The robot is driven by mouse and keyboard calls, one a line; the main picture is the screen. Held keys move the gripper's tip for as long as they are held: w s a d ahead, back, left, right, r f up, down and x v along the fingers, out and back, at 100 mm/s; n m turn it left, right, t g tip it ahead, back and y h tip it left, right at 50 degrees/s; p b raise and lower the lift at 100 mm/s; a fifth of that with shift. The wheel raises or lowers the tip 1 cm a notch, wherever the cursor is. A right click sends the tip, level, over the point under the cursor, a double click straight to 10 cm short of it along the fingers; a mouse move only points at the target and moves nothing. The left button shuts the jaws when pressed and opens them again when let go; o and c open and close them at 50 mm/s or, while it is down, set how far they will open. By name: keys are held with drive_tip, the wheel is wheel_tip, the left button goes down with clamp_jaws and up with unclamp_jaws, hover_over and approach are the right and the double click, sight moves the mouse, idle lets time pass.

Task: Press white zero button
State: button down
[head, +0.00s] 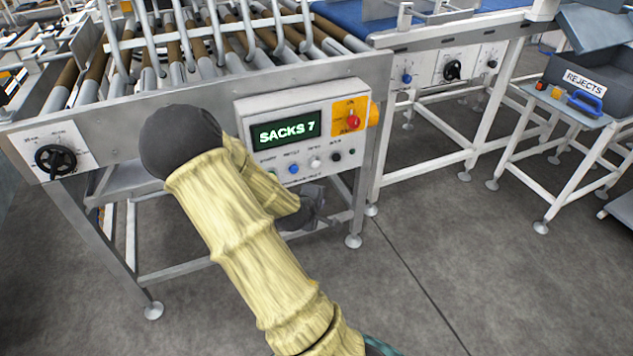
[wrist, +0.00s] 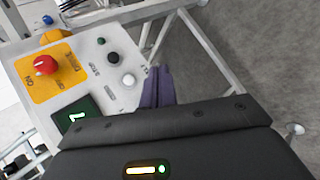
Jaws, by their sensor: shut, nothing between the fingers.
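The white button (head: 315,162) is on the front of the grey control panel (head: 245,107), in the row under the display. It also shows in the wrist view (wrist: 128,80). A black button (head: 336,156) is to its right and a blue button (head: 293,169) to its left. My gripper (wrist: 158,72) is shut and empty. In the wrist view its fingers are just right of the white button, with a small gap in the picture; I cannot tell the depth. In the head view my arm hides part of the panel's lower left.
The lit display (head: 286,130) reads "SACKS 7". A red knob (head: 353,120) on a yellow plate (head: 372,113) is at the panel's upper right. The roller conveyor (head: 180,70) is behind. A rejects stand (head: 570,112) is at the right. Floor in front is clear.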

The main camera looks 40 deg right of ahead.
sight(316, 163)
drive_tip(key=w+d+f+n+t+h+b, duration=0.1)
drive_tip(key=w+d+n+t+h+b, duration=0.1)
drive_tip(key=w+d+n+h+b, duration=0.1)
drive_tip(key=d+n+h+b, duration=0.1)
drive_tip(key=d+n+b, duration=0.1)
drive_tip(key=d+n, duration=0.1)
drive_tip(key=shift+d+f+t+b, duration=0.3)
drive_tip(key=shift+t, duration=0.1)
drive_tip(key=shift+w, duration=0.1)
drive_tip(key=w+d, duration=0.2)
drive_tip(key=w, duration=0.6)
drive_tip(key=shift+w, duration=0.1)
drive_tip(key=shift+d, duration=0.1)
idle(1.6)
